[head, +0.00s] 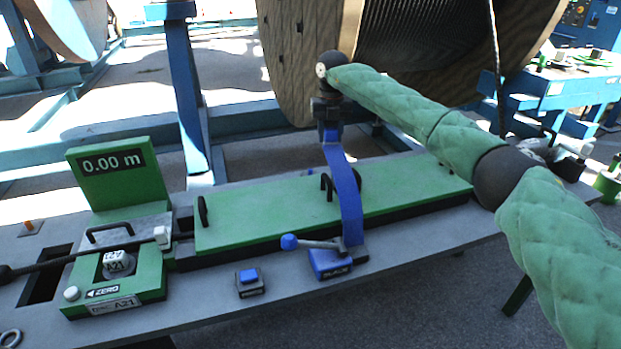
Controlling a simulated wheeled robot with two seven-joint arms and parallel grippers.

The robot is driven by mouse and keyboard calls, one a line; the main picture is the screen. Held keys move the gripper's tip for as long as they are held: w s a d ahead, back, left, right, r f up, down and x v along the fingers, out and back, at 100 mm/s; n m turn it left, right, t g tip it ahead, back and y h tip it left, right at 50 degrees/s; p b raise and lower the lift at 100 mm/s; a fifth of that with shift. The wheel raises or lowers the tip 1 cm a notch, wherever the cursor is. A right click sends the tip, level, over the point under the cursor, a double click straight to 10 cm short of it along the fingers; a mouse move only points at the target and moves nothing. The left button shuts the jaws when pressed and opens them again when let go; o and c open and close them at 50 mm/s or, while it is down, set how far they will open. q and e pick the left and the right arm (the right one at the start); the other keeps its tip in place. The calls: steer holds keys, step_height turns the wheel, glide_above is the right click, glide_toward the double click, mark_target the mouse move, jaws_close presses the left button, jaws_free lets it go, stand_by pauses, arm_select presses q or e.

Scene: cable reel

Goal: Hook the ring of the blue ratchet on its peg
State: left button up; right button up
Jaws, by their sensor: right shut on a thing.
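The blue ratchet (330,262) sits at the front edge of the grey bench, with a lever ending in a blue knob (289,242). A blue strap (343,190) rises from it, in front of the green cover, up to my right gripper (328,128). My right gripper is shut on the strap's upper end, held well above the bench, just in front of the wooden reel. The ring at that end is hidden or too small to make out. I cannot pick out the peg with certainty. My left gripper is not in view.
The wooden cable reel (290,60) stands behind the bench. A green cover (270,217) with black handles lies along the bench. A green meter (118,165) reading 0.00 m and a black cable (80,254) are at left. A blue button (249,278) stands near the front edge.

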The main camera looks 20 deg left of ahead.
steer(key=shift+n, duration=0.8)
steer(key=shift+w+a, duration=0.35)
steer(key=shift+a, duration=0.25)
steer(key=shift+w+a, duration=0.3)
steer(key=shift+a, duration=0.35)
steer(key=shift+w+a, duration=0.35)
steer(key=shift+a, duration=0.25)
steer(key=shift+w+a+n, duration=0.3)
steer(key=shift+w+a, duration=0.1)
steer(key=shift+a, duration=0.25)
steer(key=shift+w+a+n, duration=0.3)
steer(key=shift+w+a, duration=0.1)
steer(key=shift+a, duration=0.2)
steer(key=shift+f, duration=0.15)
step_height(320, 180, down, 11)
steer(key=b, duration=0.4)
steer(key=shift+r, duration=0.2)
steer(key=shift+f+b, duration=0.75)
steer(key=shift+f, duration=0.35)
stand_by(1.1)
steer(key=shift+f+b, duration=0.35)
steer(key=shift+b, duration=0.05)
